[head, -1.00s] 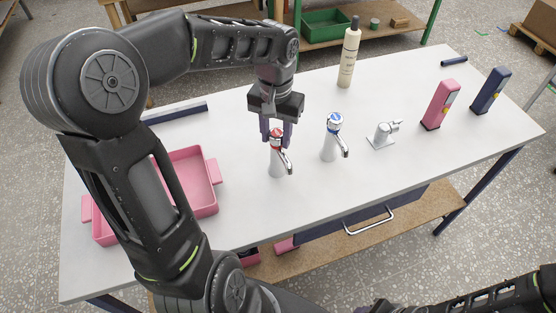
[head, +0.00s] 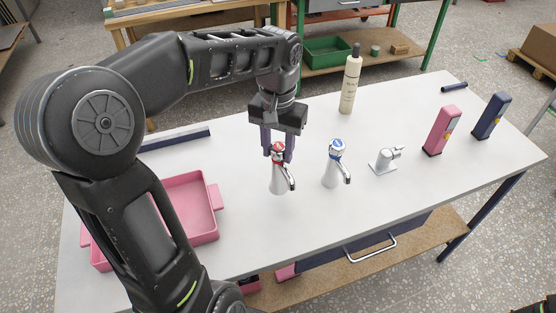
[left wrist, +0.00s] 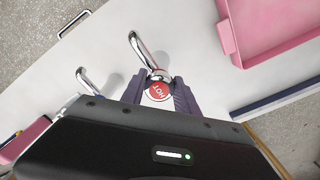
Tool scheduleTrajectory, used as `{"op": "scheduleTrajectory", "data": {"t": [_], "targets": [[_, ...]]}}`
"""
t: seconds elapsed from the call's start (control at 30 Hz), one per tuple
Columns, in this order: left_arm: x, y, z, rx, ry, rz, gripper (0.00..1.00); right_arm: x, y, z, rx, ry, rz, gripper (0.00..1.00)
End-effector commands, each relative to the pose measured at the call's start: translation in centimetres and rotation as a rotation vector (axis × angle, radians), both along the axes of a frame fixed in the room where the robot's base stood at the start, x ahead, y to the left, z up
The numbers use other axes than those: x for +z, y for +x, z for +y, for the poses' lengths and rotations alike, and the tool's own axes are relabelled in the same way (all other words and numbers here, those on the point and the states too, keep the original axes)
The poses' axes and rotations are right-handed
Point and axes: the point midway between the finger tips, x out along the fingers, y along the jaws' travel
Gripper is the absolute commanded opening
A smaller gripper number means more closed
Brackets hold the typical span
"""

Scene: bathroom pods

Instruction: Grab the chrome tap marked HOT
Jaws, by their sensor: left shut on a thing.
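The chrome tap with the red HOT cap (head: 280,178) stands upright on the white table. In the left wrist view its red HOT marking (left wrist: 158,91) sits between my fingers, with the spout pointing away from the gripper. My left gripper (head: 278,152) comes down from above and is shut on the top of this tap, one finger on each side. A second chrome tap with a blue cap (head: 335,166) stands just to the right, apart from the gripper.
A pink tray (head: 190,205) lies left on the white table (head: 330,220). To the right stand a small chrome fitting (head: 385,160), a pink dispenser (head: 440,130) and a dark blue one (head: 490,116). A cream bottle (head: 350,82) stands behind the taps.

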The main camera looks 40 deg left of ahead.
Motion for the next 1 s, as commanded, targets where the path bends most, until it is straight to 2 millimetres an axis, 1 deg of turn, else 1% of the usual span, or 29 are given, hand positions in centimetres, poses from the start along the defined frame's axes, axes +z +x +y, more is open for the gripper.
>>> {"op": "scheduleTrajectory", "data": {"t": [0.03, 0.2, 0.33, 0.47, 1.0], "targets": [[1.1, 0.1, 0.0, 0.000, 0.001, -0.008, 0.00, -0.2, 0.0, 0.0, 0.000, 0.001, 0.000, 0.36], [4.1, 0.1, 0.0, -0.001, 0.000, -0.006, 0.00, -0.4, 0.1, 0.0, 0.001, 0.002, -0.002, 0.36], [5.6, 0.1, 0.0, -0.001, 0.000, -0.005, 0.00, -0.3, 0.1, 0.0, 0.001, 0.002, -0.002, 0.36], [6.0, 0.0, 0.0, -0.001, 0.000, -0.003, 0.00, -0.4, 0.1, 0.0, 0.001, 0.002, -0.002, 0.36], [6.0, 0.0, 0.0, 0.000, -0.001, -0.002, 0.00, -0.4, 0.1, 0.0, 0.001, 0.001, -0.001, 0.36]]}}
